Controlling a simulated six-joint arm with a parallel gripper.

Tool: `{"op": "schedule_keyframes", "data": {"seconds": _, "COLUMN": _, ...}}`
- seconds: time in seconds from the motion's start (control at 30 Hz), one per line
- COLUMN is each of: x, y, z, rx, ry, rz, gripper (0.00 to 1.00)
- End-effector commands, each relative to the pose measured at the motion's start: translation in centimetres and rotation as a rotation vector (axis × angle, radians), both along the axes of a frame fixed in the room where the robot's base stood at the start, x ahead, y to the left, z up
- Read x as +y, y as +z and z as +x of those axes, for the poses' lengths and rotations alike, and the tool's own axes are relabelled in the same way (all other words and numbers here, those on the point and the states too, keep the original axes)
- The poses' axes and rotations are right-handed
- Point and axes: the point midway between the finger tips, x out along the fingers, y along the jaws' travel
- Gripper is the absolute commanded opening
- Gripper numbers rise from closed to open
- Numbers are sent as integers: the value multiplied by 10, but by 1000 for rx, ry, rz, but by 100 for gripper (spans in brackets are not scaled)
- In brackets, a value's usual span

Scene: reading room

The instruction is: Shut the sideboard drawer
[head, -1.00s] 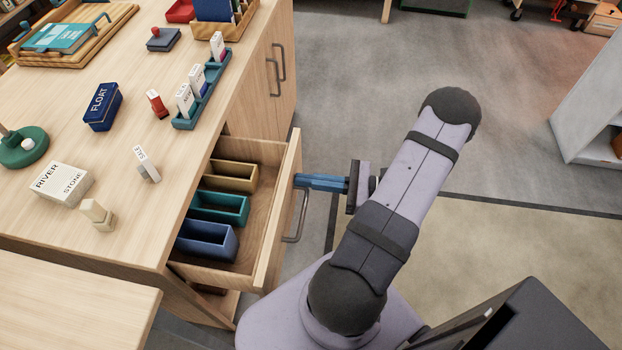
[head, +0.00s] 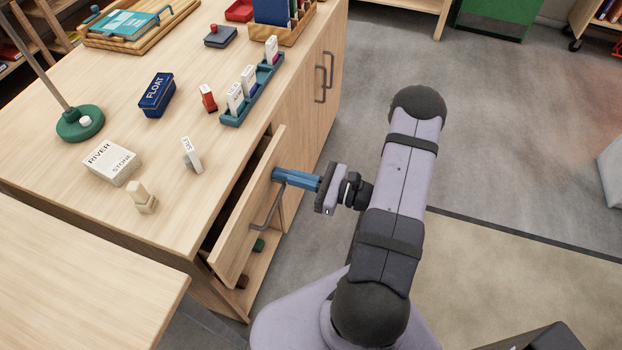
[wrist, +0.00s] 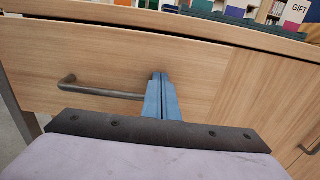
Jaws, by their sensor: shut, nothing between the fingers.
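The sideboard drawer (head: 238,222) is nearly closed in the head view, with a narrow dark gap between its front and the cabinet. Its inside is hidden from sight. The drawer's grey bar handle (head: 268,210) also shows in the wrist view (wrist: 100,91), left of the fingers. My gripper (head: 277,175) has its blue fingers shut together and empty. The fingertips meet the drawer front near its upper far end, past the handle. In the wrist view my gripper (wrist: 160,80) points at the wooden drawer front (wrist: 205,75).
Cabinet doors with handles (head: 324,78) stand beyond the drawer. Open floor lies to the right.

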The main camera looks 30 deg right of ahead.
Motion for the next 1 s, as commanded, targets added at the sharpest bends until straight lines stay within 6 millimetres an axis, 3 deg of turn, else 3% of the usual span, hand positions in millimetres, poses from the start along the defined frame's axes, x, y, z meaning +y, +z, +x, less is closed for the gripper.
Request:
{"op": "schedule_keyframes", "data": {"seconds": 0.1, "x": 17, "y": 0, "z": 15, "rx": -1, "ry": 6, "rz": 1, "gripper": 0}}
{"op": "schedule_keyframes", "data": {"seconds": 0.33, "x": 33, "y": 0, "z": 33, "rx": -1, "ry": 2, "rz": 0, "gripper": 0}}
{"op": "schedule_keyframes", "data": {"seconds": 1.0, "x": 33, "y": 4, "z": 38, "rx": -11, "ry": -2, "rz": 1, "gripper": 0}}
